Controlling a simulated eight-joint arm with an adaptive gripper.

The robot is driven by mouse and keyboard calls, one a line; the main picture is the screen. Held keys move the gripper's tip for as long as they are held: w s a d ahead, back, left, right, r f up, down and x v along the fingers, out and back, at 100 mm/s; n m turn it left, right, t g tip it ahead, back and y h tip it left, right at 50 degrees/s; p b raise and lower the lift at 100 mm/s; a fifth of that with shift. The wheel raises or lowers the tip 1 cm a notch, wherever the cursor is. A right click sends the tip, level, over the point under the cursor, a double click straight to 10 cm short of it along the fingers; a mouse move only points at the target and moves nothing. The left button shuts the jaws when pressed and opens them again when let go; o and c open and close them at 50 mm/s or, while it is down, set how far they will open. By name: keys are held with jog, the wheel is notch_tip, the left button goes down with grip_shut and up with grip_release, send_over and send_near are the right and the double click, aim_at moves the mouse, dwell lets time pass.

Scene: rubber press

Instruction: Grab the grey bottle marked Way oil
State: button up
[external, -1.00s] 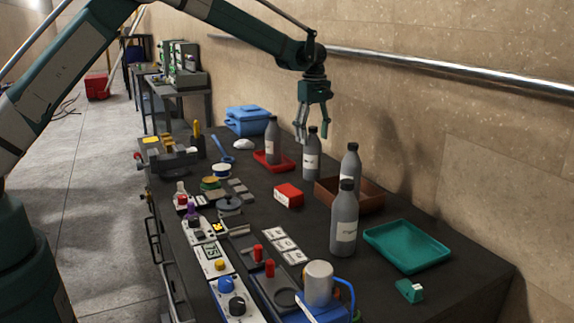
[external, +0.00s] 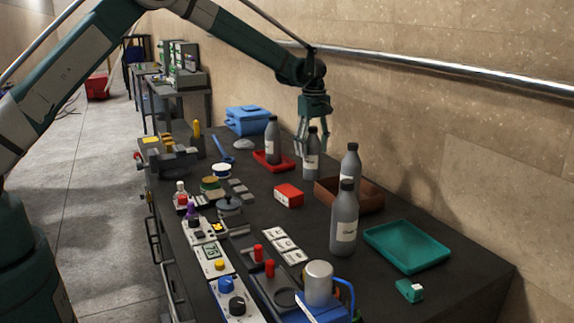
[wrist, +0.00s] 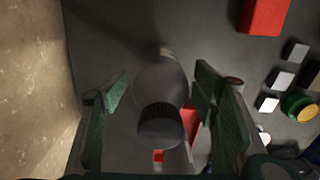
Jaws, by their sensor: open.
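Several grey bottles with black caps and white labels stand on the bench; the label words are too small to read, so I cannot tell which is Way oil. One grey bottle (external: 312,164) stands upright on the bare bench near the wall. My gripper (external: 312,143) is open and pointing down around its top. In the wrist view this bottle (wrist: 160,78) lies between the open fingers of my gripper (wrist: 161,88), with visible gaps on both sides. Other grey bottles stand by the red tray (external: 272,146), in the brown tray (external: 349,160) and nearer the camera (external: 344,212).
A red tray (external: 285,165) is just left of the bottle, and a brown tray (external: 370,203) is to its right. A red box (external: 289,195) lies in front; it also shows in the wrist view (wrist: 262,14). The wall (wrist: 35,80) is close on one side.

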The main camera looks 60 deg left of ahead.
aim_at(313, 127)
jog(key=shift+f, duration=0.1)
jog(key=shift+c, duration=0.2)
jog(key=c, duration=1.3)
jog(key=shift+r, duration=0.2)
jog(key=shift+r+b, duration=0.35)
jog(key=shift+r, duration=4.5)
